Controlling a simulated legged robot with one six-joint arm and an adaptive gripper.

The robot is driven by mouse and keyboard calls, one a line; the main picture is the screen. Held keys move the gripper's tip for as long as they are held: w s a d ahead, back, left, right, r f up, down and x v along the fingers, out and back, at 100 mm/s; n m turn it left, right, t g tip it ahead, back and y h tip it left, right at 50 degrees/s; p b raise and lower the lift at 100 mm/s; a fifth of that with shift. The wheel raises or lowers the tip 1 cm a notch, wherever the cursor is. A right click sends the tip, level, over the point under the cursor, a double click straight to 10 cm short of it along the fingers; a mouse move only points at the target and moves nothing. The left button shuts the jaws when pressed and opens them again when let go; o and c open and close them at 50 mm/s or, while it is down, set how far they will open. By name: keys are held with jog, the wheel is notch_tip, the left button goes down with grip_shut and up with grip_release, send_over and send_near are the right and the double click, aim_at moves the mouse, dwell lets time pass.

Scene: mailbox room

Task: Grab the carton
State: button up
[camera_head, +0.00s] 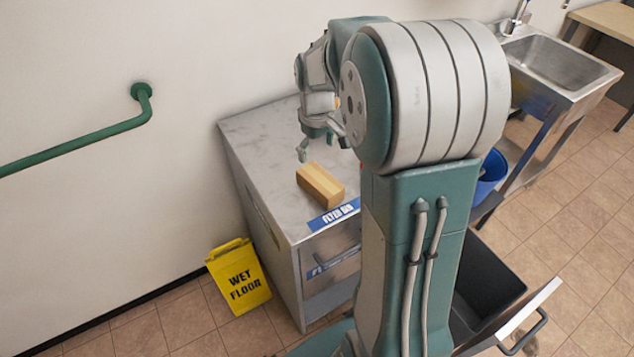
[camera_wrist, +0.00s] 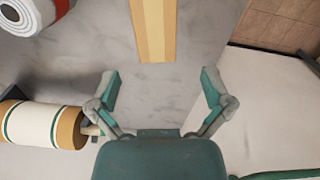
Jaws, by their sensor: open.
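The carton (camera_head: 321,186) is a tan and light-brown box lying on the grey metal cabinet top (camera_head: 262,135), near its front edge. It also shows at the top of the wrist view (camera_wrist: 154,28), cut off by the frame edge. My gripper (camera_head: 322,155) is above the cabinet top, just behind the carton. In the wrist view my gripper (camera_wrist: 161,88) has its two fingers spread wide, with nothing between them. The carton lies beyond the fingertips, roughly in line with the gap. My arm hides the right part of the cabinet top in the head view.
A striped roll-like object (camera_wrist: 40,124) lies left of my gripper, and a white and red one (camera_wrist: 32,12) is at top left. A yellow wet-floor sign (camera_head: 239,277) stands left of the cabinet. A green rail (camera_head: 80,145) runs along the wall. A sink (camera_head: 560,62) is at right.

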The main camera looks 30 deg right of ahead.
aim_at(320, 178)
jog(key=f, duration=0.5)
jog(key=shift+d, duration=0.35)
notch_tip(320, 178, down, 5)
jog(key=shift+s+f, duration=0.1)
jog(key=c, duration=0.9)
